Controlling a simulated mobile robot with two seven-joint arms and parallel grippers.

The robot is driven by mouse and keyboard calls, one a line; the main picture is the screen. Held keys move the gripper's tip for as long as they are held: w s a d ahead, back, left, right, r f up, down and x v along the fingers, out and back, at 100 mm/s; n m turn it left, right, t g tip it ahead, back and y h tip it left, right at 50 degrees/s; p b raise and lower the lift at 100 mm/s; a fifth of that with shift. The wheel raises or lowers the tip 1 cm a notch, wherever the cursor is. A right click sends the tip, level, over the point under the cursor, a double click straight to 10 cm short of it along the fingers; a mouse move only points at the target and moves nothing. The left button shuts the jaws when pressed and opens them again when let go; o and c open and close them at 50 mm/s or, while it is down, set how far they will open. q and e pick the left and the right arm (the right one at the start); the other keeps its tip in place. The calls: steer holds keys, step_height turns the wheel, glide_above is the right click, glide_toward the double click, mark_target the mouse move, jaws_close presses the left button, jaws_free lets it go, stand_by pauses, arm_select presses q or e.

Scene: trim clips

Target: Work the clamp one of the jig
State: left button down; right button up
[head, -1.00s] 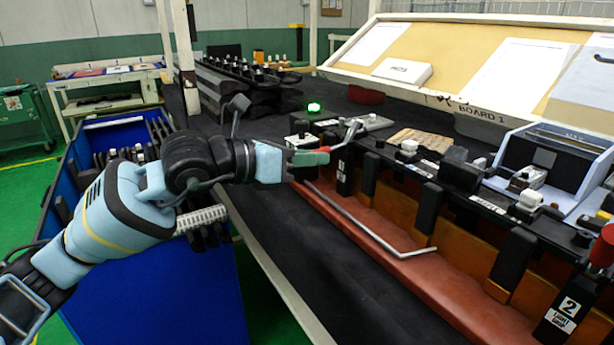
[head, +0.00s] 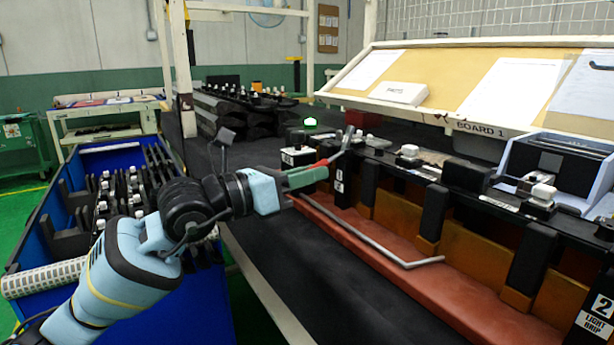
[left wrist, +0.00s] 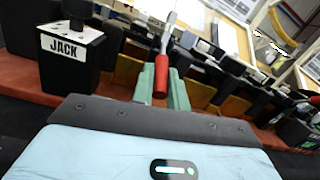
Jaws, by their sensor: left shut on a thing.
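The jig (head: 470,205) is a long black rail with orange and red parts, running along the right of the bench. Clamp one (head: 345,142) is at its left end, above a post marked 1. It has a grey metal lever and a red handle. My left gripper (head: 322,170) has green fingers, shut on the red handle. In the left wrist view the handle (left wrist: 160,80) sits between the two fingers (left wrist: 162,68), with the metal lever beyond it. The lever slants up and away from the gripper in the head view. My right gripper is not seen.
A black block marked JACK (left wrist: 70,55) stands close left of the gripper in the left wrist view. A bent grey rod (head: 375,242) lies along the jig's red base. A blue bin (head: 130,150) with black parts is at left. Dark bench top (head: 290,270) lies clear in front.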

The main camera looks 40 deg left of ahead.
arm_select(q)
steer(key=shift+r, duration=0.1)
steer(key=c, duration=1.5)
jaws_free()
steer(key=shift+o, duration=0.6)
steer(key=shift+s, duration=0.1)
steer(key=v, duration=0.7)
steer(key=shift+s+a, duration=0.15)
steer(key=shift+s, duration=0.1)
